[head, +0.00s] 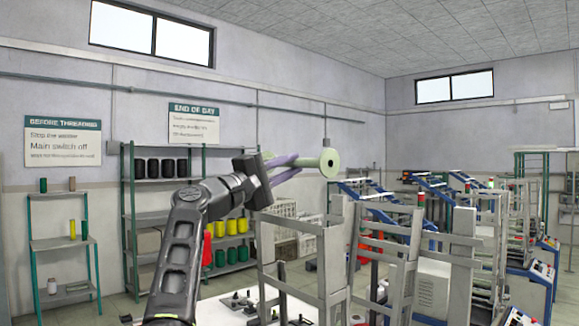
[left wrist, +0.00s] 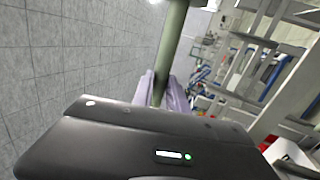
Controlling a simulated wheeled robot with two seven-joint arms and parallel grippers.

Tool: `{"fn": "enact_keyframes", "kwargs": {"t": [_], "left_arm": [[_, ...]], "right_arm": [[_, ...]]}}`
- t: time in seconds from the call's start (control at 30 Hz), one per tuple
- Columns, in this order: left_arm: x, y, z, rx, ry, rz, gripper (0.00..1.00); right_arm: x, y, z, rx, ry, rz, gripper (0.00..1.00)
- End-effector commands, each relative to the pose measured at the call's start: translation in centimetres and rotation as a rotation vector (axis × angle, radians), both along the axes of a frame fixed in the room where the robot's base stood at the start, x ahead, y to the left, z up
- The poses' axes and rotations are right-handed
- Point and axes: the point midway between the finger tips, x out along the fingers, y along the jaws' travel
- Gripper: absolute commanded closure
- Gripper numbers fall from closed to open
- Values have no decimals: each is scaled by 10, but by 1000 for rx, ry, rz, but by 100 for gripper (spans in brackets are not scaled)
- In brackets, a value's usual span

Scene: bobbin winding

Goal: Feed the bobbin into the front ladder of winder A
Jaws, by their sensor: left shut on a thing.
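The bobbin (head: 330,162) is pale green with a round flange at its end. My left gripper (head: 286,167) has lilac fingers shut on it and holds it high in the air, roughly level. In the left wrist view, the bobbin's green barrel (left wrist: 174,45) runs up from between the fingers (left wrist: 162,92). Grey upright frames with crossbars, a left one (head: 323,265) and a right one (head: 407,285), stand below and right of the bobbin, apart from it. I cannot tell which frame is winder A's front ladder. My right gripper is not in view.
Green shelving (head: 128,215) with black, red and yellow spools stands at the back wall. A smaller rack (head: 62,243) stands at the left. White crates (head: 285,208) sit behind the frames. Blue-railed machines (head: 430,185) fill the right. The air around the bobbin looks clear.

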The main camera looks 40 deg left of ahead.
Motion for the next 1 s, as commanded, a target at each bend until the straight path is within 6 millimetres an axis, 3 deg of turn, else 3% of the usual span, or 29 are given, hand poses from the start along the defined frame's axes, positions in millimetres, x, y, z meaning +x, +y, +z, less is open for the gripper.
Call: {"fn": "enact_keyframes", "kwargs": {"t": [0.37,0.77,1.0], "left_arm": [[1,0,-16,-2,0,-4,100],[3,0,-70,-3,2,1,100],[3,0,-68,0,-1,0,100]], "right_arm": [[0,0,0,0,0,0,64],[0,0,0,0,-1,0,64],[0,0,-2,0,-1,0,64]]}}
